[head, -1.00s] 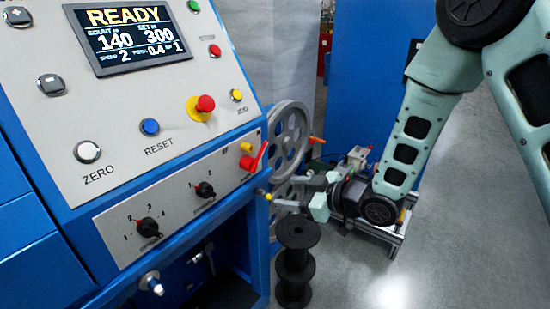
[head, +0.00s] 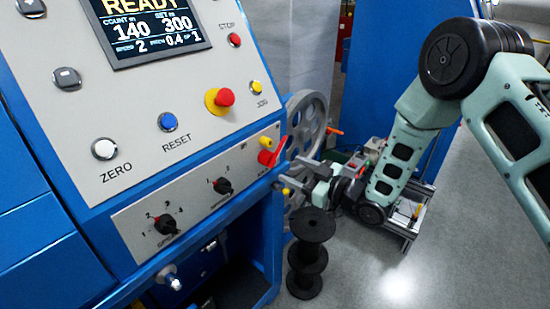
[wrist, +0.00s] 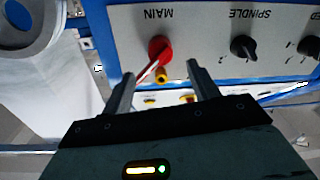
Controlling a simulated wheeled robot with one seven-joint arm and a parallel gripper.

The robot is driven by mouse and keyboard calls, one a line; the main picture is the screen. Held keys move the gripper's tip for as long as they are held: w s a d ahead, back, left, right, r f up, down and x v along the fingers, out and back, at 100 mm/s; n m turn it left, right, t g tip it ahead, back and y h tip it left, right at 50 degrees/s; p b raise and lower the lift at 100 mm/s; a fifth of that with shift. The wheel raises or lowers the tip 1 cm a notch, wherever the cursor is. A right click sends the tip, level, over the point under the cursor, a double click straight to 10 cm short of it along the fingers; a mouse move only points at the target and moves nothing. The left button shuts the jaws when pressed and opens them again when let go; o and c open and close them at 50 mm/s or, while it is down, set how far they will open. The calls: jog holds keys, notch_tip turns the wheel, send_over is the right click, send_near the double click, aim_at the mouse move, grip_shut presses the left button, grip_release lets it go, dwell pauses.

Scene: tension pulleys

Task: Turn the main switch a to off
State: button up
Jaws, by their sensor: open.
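The main switch is a red rotary handle (head: 270,152) at the right end of the lower panel strip in the head view. In the wrist view its red knob (wrist: 161,47) sits beside the upside-down label MAIN, with a white-striped lever slanting down-left. My gripper (head: 298,180) is just below and right of the switch in the head view. In the wrist view my gripper (wrist: 160,82) is open and empty, its fingers either side of the lever's lower end in the picture. The lever appears nearer the left finger. I cannot tell whether they touch.
The spindle knob (wrist: 243,47) is right of the switch in the wrist view. The blue machine (head: 90,265) carries a yellow-based red button (head: 224,98). A black spool stack (head: 308,255) stands below my gripper. A grey wheel (head: 306,122) is behind; the grey floor at right is open.

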aim_at(275, 162)
jog(key=p+x, duration=0.1)
jog(key=x, duration=0.6)
jog(key=shift+a, duration=0.1)
grip_shut()
